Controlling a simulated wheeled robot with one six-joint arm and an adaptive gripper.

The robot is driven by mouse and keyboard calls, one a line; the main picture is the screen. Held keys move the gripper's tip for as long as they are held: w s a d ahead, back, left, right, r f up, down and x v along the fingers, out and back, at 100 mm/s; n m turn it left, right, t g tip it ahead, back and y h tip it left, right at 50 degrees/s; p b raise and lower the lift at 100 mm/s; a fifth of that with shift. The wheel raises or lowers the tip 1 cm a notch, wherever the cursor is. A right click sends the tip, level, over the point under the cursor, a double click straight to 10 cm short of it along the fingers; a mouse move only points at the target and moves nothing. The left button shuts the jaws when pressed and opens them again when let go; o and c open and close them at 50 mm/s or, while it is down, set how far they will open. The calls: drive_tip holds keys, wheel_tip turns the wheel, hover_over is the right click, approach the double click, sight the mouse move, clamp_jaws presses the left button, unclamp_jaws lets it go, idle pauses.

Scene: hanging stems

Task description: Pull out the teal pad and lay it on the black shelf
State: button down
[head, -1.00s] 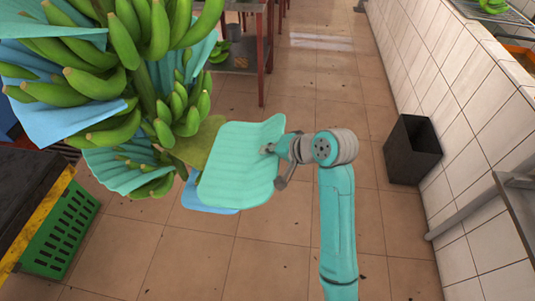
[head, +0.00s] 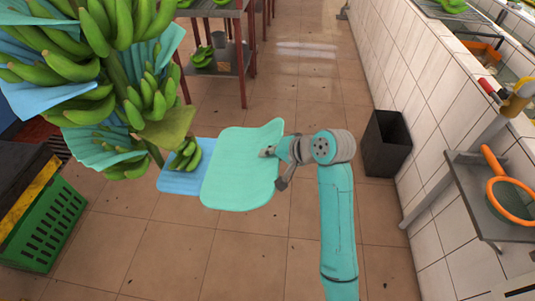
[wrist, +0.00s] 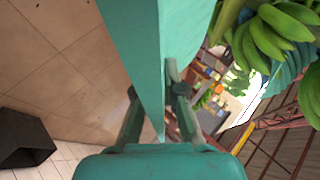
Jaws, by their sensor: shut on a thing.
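The teal pad (head: 238,172) is a thin, slightly curved sheet in the middle of the head view. My gripper (head: 271,155) is shut on its right edge. In the wrist view the pad (wrist: 160,60) runs edge-on between the two fingers. The pad hangs in the air, to the right of the hanging banana stem (head: 118,75), and looks clear of it. A black-topped shelf (head: 22,172) with a yellow edge is at the left of the head view; its top is partly out of frame and looks bare.
Other teal and blue pads remain between the bananas; a blue pad (head: 172,182) shows behind the held one. A green crate (head: 45,230) is below the black top. A black bin (head: 386,143) and a grey shelf with an orange ring-shaped tool (head: 510,190) are at right.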

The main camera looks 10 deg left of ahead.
drive_tip(key=shift+r, duration=0.25)
drive_tip(key=shift+r, duration=0.2)
drive_tip(key=d, duration=1.7)
idle(0.6)
drive_tip(key=shift+s+f, duration=0.1)
idle(0.3)
